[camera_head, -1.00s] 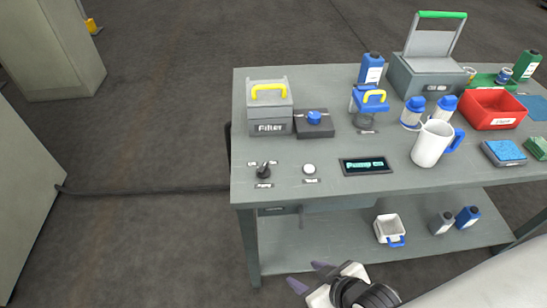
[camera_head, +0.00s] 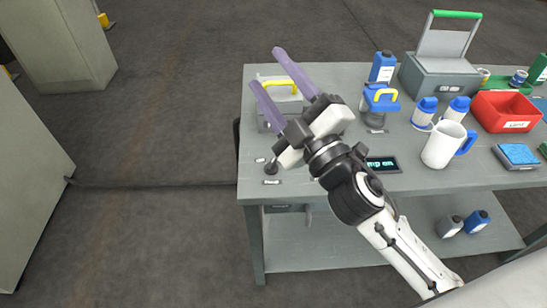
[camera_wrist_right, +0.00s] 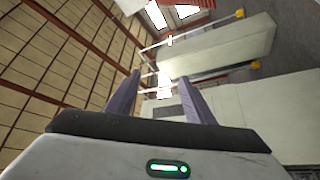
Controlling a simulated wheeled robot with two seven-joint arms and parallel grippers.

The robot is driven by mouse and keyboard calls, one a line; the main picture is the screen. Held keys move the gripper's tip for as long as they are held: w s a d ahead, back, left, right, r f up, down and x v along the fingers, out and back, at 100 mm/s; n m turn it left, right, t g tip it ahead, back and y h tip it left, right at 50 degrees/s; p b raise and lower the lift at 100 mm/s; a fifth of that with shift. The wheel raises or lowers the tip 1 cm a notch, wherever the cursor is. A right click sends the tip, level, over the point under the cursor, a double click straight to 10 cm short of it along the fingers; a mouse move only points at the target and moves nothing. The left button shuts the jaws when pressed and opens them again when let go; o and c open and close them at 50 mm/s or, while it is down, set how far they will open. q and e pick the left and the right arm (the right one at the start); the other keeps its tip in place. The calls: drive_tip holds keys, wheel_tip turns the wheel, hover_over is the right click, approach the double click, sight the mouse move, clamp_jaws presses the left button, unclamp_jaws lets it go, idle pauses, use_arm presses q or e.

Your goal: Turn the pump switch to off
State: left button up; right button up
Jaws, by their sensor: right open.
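The pump switch (camera_head: 271,167) is a small black knob near the front left corner of the grey table, with a small label below it. The display (camera_head: 382,164) reads "mp on" where it is not covered by my arm. My right gripper (camera_head: 264,68) is open and empty, raised above the left part of the table, in front of the filter box in the picture. Its purple fingers point up and left, away from the switch. In the right wrist view the fingers (camera_wrist_right: 155,95) stand apart with nothing between them. My left gripper is not in view.
The filter box (camera_head: 284,97) with a yellow handle is partly hidden behind my gripper. A white jug (camera_head: 443,145), blue-capped bottles (camera_head: 424,112), a red bin (camera_head: 505,112) and a grey toolbox (camera_head: 438,74) stand to the right.

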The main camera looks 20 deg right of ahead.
drive_tip(key=s+a+r+n+g+y, duration=0.3)
drive_tip(key=a+r+n+g+y, duration=0.25)
drive_tip(key=a+n+y, duration=0.7)
drive_tip(key=n+g+h, duration=1.2)
drive_tip(key=n+h, duration=0.2)
drive_tip(key=n, duration=0.4)
approach(271, 163)
drive_tip(key=x, duration=0.6)
drive_tip(key=shift+w+a+f, duration=0.1)
drive_tip(key=shift+w+f, duration=0.1)
drive_tip(key=shift+f, duration=0.15)
drive_tip(key=shift+w+a+f, duration=0.15)
drive_tip(key=shift+f, duration=0.35)
